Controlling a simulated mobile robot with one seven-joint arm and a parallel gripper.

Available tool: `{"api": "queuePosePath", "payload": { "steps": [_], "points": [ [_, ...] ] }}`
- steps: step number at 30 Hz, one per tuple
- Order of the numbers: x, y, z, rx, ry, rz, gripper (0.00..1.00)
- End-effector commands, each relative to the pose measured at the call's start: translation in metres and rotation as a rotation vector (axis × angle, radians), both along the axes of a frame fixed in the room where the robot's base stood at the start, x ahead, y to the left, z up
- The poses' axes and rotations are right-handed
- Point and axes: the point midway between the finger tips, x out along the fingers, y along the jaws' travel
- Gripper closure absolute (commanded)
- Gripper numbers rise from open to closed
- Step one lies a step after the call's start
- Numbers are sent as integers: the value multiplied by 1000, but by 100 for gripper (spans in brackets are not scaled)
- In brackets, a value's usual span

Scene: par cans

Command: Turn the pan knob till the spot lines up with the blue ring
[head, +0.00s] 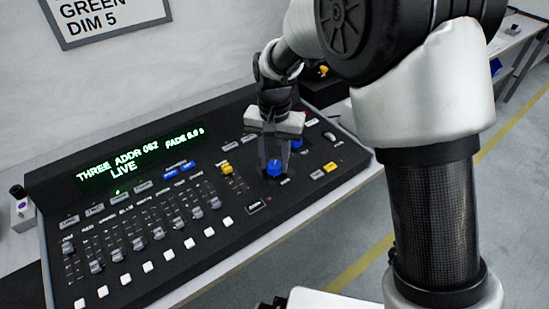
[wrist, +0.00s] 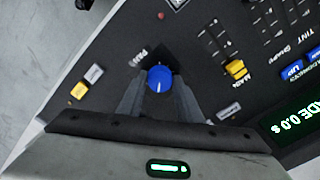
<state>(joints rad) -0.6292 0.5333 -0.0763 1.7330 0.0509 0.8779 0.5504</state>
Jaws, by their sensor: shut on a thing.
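The pan knob (head: 275,168) is a blue round knob on the right part of the black lighting desk. In the wrist view the knob (wrist: 158,78) shows a white pointer line and sits beside a label that seems to read PAN. My gripper (head: 276,158) points down at the desk and is shut on this knob, one grey finger on each side. A second blue knob (head: 297,143) is partly visible just behind my gripper. The light spot and the blue ring are in neither view.
The desk's display (head: 140,160) reads THREE ADDR 062, FADE 0.0 s, LIVE. A yellow fader cap (head: 227,168) stands left of the knob, with several grey faders further left. A yellow button (head: 330,167) lies to the right. A wall sign (head: 105,18) reads GREEN DIM 5.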

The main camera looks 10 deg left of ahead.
Motion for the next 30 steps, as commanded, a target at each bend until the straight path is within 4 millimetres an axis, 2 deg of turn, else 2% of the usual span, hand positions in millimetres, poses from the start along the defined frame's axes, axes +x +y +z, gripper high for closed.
{"api": "queuePosePath", "payload": {
  "steps": [8,9,12,23,26,30],
  "points": [
    [2,1,1,2,-5,0,90],
    [2,1,1,2,-5,0,66],
    [1,0,1,2,-4,0,49],
    [1,0,4,1,-2,1,49],
    [1,0,16,2,-4,1,49],
    [1,1,45,4,-6,1,49]
  ]
}}
